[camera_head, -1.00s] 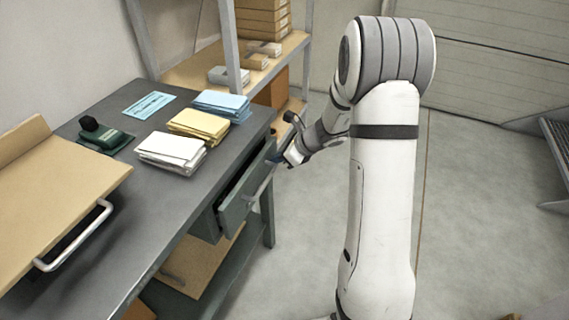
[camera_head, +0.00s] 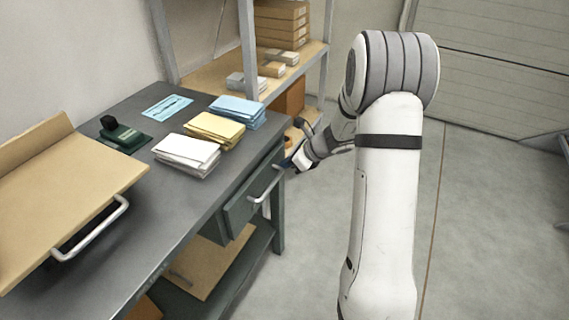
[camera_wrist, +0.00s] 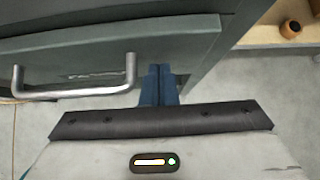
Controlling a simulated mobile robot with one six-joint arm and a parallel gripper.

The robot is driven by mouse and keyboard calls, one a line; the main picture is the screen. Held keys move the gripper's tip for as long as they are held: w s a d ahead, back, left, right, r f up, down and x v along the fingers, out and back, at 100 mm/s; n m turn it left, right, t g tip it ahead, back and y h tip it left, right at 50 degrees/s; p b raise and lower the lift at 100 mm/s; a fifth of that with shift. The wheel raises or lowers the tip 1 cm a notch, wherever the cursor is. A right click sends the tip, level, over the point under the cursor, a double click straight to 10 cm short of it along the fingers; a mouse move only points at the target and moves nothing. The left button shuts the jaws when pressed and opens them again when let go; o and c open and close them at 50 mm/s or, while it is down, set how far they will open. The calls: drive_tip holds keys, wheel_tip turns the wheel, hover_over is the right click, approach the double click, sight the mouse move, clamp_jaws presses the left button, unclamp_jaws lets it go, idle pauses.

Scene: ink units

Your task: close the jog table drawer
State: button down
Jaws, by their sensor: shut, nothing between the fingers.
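The jog table (camera_head: 205,215) stands at the left with a grey top and green frame. Its green drawer (camera_head: 237,216) is under the right part of the top, with a metal bar handle (camera_head: 268,186). My gripper (camera_head: 292,163) is at the far end of the drawer front. In the wrist view its blue fingers (camera_wrist: 158,72) are shut and empty, against or just before the drawer front (camera_wrist: 190,48), right of the handle (camera_wrist: 75,92).
Paper stacks (camera_head: 212,130), a green stamp-like item (camera_head: 122,136) and a tan board (camera_head: 65,190) with a handle lie on the table. A shelf (camera_head: 290,75) with boxes stands behind. The floor (camera_head: 490,220) at the right is clear.

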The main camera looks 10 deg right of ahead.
drive_tip(key=s+d+f+p+v, duration=0.1)
drive_tip(key=f+p+v, duration=0.1)
drive_tip(key=v, duration=1)
drive_tip(key=s+a+r+n+g+h+p, duration=0.25)
drive_tip(key=s+a+r+n+p, duration=0.55)
drive_tip(key=s+r+n, duration=0.5)
drive_tip(key=s+a+r+n+h+p, duration=0.1)
drive_tip(key=s+r+n+h+p, duration=0.3)
drive_tip(key=s+r+n, duration=0.7)
drive_tip(key=shift+s+n+g+p, duration=0.35)
drive_tip(key=shift+s+n+p, duration=0.2)
drive_tip(key=shift+n+p, duration=0.5)
